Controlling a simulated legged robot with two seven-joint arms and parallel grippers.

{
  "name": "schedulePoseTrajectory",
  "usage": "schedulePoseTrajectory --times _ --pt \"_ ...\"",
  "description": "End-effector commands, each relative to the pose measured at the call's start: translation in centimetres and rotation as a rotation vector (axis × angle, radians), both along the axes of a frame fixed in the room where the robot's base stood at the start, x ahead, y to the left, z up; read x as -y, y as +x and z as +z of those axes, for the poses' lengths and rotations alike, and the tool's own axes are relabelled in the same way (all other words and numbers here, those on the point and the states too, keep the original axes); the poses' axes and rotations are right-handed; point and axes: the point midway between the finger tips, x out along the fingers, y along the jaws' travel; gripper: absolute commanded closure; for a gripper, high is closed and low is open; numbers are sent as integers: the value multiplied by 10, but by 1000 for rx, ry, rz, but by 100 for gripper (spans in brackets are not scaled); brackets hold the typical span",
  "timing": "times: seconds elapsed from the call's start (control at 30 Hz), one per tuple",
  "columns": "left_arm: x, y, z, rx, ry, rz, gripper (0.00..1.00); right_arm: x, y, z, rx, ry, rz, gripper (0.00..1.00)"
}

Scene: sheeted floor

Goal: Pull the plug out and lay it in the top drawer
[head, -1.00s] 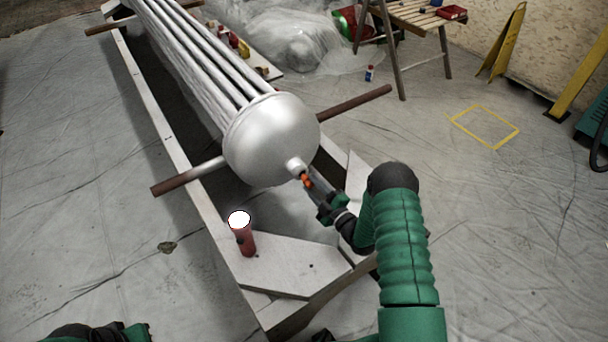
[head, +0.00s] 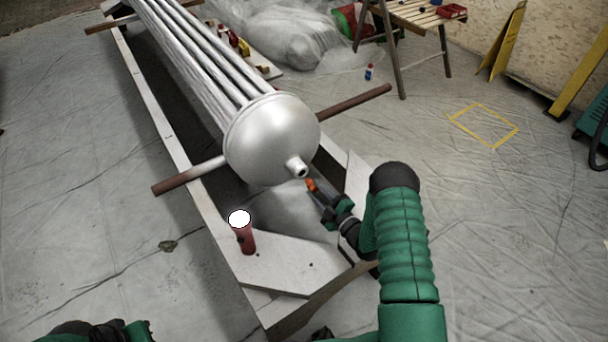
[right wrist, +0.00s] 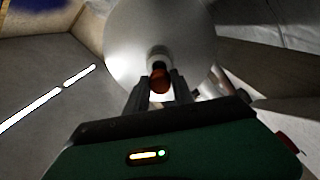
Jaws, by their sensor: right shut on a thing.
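The orange plug (head: 311,186) is between the fingertips of my right gripper (head: 317,192), which is shut on it. The plug is clear of the spout (head: 297,168) on the rounded end of the silver vessel (head: 270,138), and the spout's dark opening shows. In the right wrist view the plug (right wrist: 160,80) sits between the two fingers, with the pale spout (right wrist: 158,54) behind it. A green and black part of my left arm shows at the bottom left of the head view; its jaws do not show. I see no drawer in either view.
The vessel lies over a long pale frame (head: 172,140) on brown cross bars (head: 355,102). A red cylinder with a white top (head: 243,235) stands on the frame's near board (head: 290,262). A wooden table (head: 412,14) stands at the back. The sheeted floor to the right is mostly clear.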

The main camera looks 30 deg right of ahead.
Motion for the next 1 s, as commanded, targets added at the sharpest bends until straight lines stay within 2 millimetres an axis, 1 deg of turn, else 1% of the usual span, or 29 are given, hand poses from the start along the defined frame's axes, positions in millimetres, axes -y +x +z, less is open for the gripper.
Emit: schedulePoseTrajectory --times 0.1,0.5,0.63,1.0 --pt "0 0 5 0 0 0 100 1 -8 1 -1 1 0 100" --pt "0 0 14 0 0 0 100 3 -36 1 -1 0 0 100" --pt "0 0 14 0 0 0 100 3 -38 0 -1 0 1 100" --pt "0 0 14 0 0 0 100 2 -38 1 0 0 2 100"
